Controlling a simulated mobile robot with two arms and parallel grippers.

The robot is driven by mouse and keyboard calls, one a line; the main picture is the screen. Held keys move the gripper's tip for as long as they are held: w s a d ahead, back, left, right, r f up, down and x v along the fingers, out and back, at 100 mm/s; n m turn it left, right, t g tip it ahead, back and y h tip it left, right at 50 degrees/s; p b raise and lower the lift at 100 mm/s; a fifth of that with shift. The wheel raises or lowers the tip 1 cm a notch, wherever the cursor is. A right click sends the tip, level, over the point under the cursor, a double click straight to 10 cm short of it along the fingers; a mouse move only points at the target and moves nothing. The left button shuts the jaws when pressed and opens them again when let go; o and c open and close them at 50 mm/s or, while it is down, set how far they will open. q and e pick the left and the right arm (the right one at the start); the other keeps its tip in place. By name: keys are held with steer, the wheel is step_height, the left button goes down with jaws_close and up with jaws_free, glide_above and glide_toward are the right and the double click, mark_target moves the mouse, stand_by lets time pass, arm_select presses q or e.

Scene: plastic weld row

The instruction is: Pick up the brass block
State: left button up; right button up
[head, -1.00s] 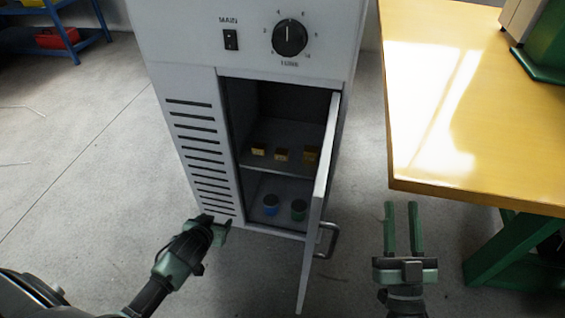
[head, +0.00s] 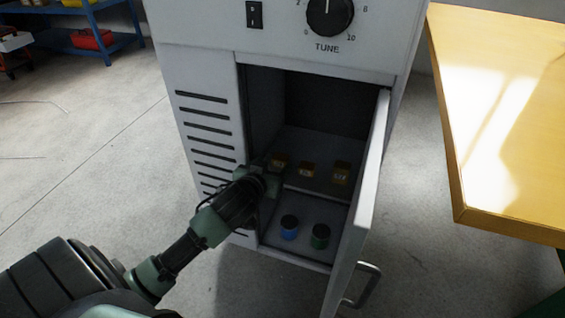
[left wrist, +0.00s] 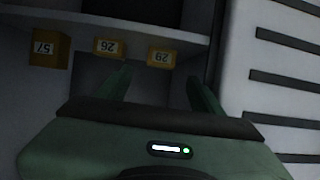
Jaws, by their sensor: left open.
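Three small brass-yellow blocks with number labels stand in a row on the upper shelf (head: 310,143) inside the open cabinet: left (head: 278,160), middle (head: 306,169) and right (head: 341,173). I cannot tell which one is meant by the brass block. The left wrist view shows them upside down: left block (left wrist: 161,57), middle block (left wrist: 108,48), right block (left wrist: 48,48). My left gripper (head: 270,172) is at the cabinet opening, close to the left block. Its fingers (left wrist: 160,84) are open and empty, with the left block beyond the gap between them. My right gripper is out of view.
The cabinet door (head: 357,215) stands open on the right, with a handle (head: 362,285). A blue canister (head: 289,228) and a green canister (head: 320,236) stand on the compartment floor. The slotted panel (head: 205,130) borders the opening on the left. A yellow-topped table (head: 500,180) is at the right.

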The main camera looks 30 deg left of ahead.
mark_target(280, 158)
arm_select(q)
steer(key=b+x, duration=0.3)
steer(key=x, duration=0.5)
steer(key=shift+f, duration=0.2)
steer(key=shift+r, duration=0.15)
jaws_close()
